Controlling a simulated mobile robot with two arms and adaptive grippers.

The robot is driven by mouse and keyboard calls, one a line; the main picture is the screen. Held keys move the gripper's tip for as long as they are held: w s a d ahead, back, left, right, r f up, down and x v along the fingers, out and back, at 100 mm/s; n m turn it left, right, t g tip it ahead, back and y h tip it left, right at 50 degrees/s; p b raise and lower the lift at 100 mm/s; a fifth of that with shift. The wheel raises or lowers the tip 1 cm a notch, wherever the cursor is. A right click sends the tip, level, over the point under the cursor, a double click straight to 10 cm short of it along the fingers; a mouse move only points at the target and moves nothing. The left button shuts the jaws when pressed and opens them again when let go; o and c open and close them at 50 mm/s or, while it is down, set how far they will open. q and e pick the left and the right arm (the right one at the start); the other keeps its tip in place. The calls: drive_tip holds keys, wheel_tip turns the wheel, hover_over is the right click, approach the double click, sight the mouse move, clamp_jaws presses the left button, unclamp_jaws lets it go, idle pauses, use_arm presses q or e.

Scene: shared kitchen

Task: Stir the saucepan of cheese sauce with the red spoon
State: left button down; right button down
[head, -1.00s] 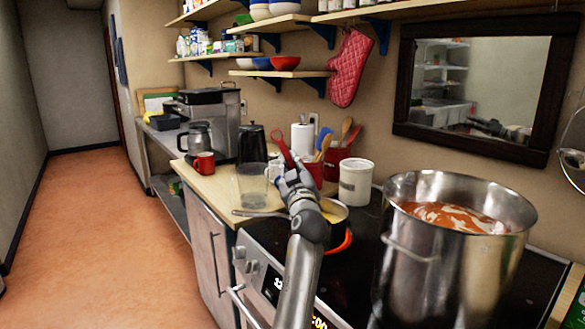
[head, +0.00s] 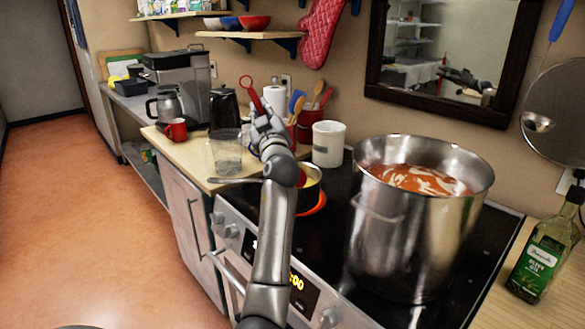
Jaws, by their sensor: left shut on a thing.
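My left gripper (head: 266,128) is shut on the red spoon (head: 251,93), whose looped handle end sticks up above the fingers. The gripper is above and a little left of the saucepan (head: 314,197) in the head view. The saucepan stands at the stove's back left, with yellow cheese sauce (head: 312,174) showing inside. My arm hides its left part. A red bit shows beside my arm at the pan's opening; I cannot tell whether it is the spoon's lower end. My right gripper is not in view.
A large steel pot (head: 415,225) of red-orange soup stands right of the saucepan. A white canister (head: 328,144), red utensil crocks (head: 308,124) and a clear cup (head: 227,152) stand close behind and left. An olive oil bottle (head: 541,262) is at right.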

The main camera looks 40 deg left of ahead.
use_arm(q)
wheel_tip(320, 180, up, 7)
drive_tip(key=p, duration=0.3)
drive_tip(key=shift+f+p, duration=0.2)
drive_tip(key=shift+p, duration=0.15)
